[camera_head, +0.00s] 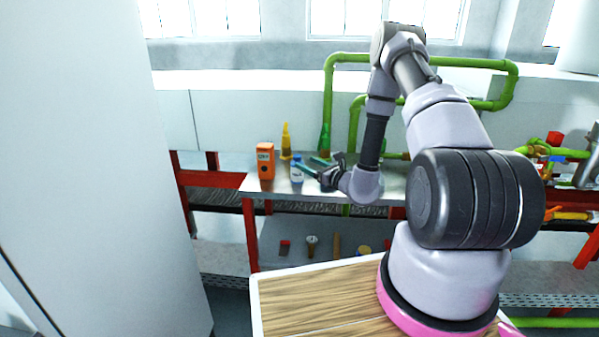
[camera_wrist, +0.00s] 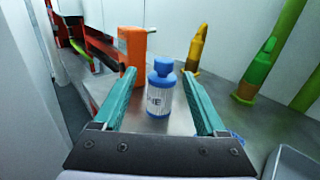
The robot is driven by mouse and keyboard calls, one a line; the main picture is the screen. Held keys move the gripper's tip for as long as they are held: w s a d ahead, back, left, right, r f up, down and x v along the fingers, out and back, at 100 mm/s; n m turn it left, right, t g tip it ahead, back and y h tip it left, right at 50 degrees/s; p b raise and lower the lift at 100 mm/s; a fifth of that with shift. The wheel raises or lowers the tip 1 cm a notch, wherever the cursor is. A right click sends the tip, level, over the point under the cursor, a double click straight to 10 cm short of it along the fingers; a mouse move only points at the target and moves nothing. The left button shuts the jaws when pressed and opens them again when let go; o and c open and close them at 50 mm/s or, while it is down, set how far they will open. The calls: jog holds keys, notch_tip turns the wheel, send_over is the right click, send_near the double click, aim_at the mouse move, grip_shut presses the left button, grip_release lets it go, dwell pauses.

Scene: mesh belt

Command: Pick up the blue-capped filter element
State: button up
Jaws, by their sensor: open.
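The blue-capped filter element (camera_wrist: 161,90) stands upright on the metal bench top, a white bottle-like body with a printed label and blue cap. It also shows in the head view (camera_head: 296,170), small, at the bench's left part. My gripper (camera_wrist: 163,75) is open, its two teal fingers on either side of the element in the wrist view, with gaps to both. In the head view my gripper (camera_head: 307,168) reaches in from the right at the element. I cannot tell exactly how deep the element sits between the fingertips.
An orange box-like item (camera_wrist: 131,47) stands just left of the element, close to the left finger. A yellow bottle (camera_wrist: 195,50) and a green bottle (camera_wrist: 257,69) stand behind and right. A grey tray (camera_wrist: 290,163) is at lower right. A bench (camera_head: 233,181) has red framing.

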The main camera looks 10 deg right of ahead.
aim_at(298, 158)
jog(key=x, duration=1)
jog(key=shift+w+d, duration=0.15)
jog(key=shift+d, duration=0.1)
jog(key=shift+r, duration=0.15)
grip_shut()
dwell(0.9)
